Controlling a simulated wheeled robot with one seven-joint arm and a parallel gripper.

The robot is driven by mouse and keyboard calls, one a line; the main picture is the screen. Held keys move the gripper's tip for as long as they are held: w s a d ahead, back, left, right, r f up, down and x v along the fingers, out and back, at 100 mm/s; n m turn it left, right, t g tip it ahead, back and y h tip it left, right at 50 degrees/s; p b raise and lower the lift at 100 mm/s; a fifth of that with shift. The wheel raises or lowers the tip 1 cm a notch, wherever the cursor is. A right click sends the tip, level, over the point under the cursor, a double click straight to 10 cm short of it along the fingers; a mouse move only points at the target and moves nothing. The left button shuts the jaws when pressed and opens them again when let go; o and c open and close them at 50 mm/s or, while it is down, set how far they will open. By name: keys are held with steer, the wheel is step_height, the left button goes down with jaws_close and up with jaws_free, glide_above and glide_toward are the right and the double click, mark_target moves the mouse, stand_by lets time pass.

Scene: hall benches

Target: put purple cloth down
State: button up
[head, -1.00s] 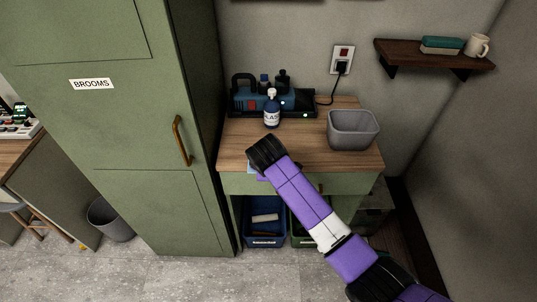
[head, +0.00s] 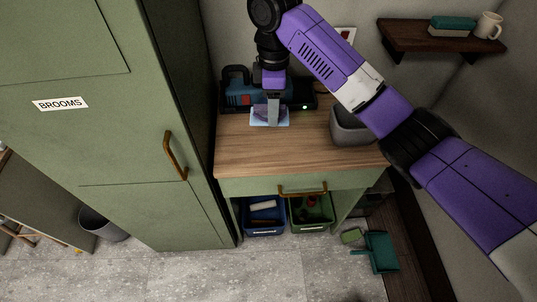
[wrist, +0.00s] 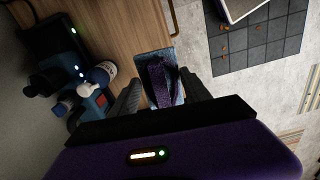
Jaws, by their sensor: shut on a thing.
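The purple cloth (wrist: 160,80) is bunched between the fingers of my gripper (wrist: 164,94) in the wrist view. A light blue flat piece (wrist: 146,64) shows around it; I cannot tell whether it is part of the cloth. In the head view my gripper (head: 272,112) points down over the wooden counter (head: 290,150), towards its back left, shut on the purple cloth. The light blue piece (head: 257,120) also shows under the fingers there. I cannot tell whether the cloth touches the counter.
A grey bin (head: 348,130) stands at the counter's right, partly behind my arm. A blue device (head: 238,92) is at the back. A spray bottle (wrist: 101,73) shows beside it in the wrist view. The counter's front is clear. Blue (head: 264,222) and green (head: 311,216) bins sit below.

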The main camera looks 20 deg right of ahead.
steer(key=b, duration=0.5)
glide_above(272, 159)
step_height(272, 159, down, 15)
steer(key=shift+f, duration=0.1)
steer(key=shift+f+p, duration=0.7)
steer(key=shift+f, duration=1.6)
steer(key=o, duration=1.2)
steer(key=shift+f, duration=0.1)
steer(key=shift+f+b, duration=0.2)
steer(key=shift+b, duration=0.35)
step_height(272, 159, up, 8)
steer(key=b, duration=0.1)
steer(key=shift+d, duration=0.1)
